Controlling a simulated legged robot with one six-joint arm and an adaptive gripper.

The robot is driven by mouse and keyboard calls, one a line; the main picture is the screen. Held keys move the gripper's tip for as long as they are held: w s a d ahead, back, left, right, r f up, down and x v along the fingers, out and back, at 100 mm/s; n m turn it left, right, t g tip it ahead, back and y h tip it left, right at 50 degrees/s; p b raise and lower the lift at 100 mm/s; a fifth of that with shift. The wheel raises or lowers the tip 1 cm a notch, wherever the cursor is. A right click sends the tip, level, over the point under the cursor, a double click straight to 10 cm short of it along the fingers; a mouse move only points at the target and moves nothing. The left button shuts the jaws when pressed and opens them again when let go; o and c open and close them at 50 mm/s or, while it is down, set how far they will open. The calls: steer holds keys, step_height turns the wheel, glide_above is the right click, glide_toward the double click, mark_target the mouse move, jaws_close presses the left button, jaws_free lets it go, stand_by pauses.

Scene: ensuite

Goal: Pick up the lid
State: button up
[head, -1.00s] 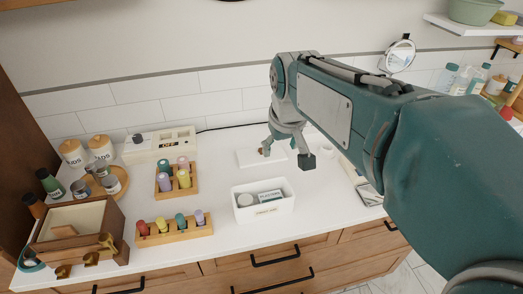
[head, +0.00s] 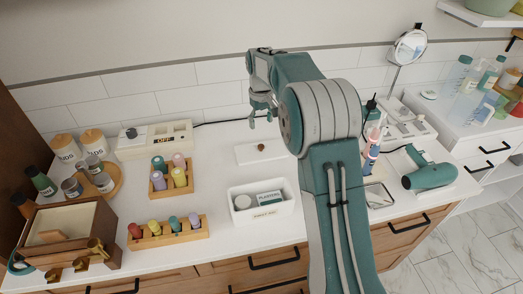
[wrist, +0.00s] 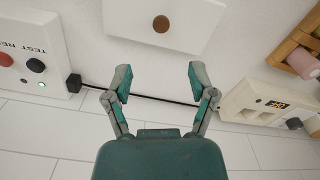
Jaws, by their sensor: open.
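The lid (head: 247,155) is a flat white rectangle with a small round brown knob (head: 261,147), lying on the white counter behind the white first-aid box (head: 240,213). It also shows at the top of the wrist view (wrist: 185,22), with the knob near its middle. My gripper (head: 262,115) is raised behind the lid, near the tiled wall. In the wrist view my gripper (wrist: 160,84) has its two fingers spread with nothing between them, apart from the lid. My arm covers some of the counter right of the lid.
The open first-aid box holds a round tin and a packet. Racks of coloured pegs (head: 168,232) stand to the left. A green hair dryer (head: 429,172) and a mirror (head: 409,47) are at right. A black cable (wrist: 150,97) runs along the wall.

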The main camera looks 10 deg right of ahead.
mark_target(261, 146)
steer(key=f, duration=1)
steer(key=shift+s+f, duration=0.2)
steer(key=shift+f, duration=0.15)
jaws_close()
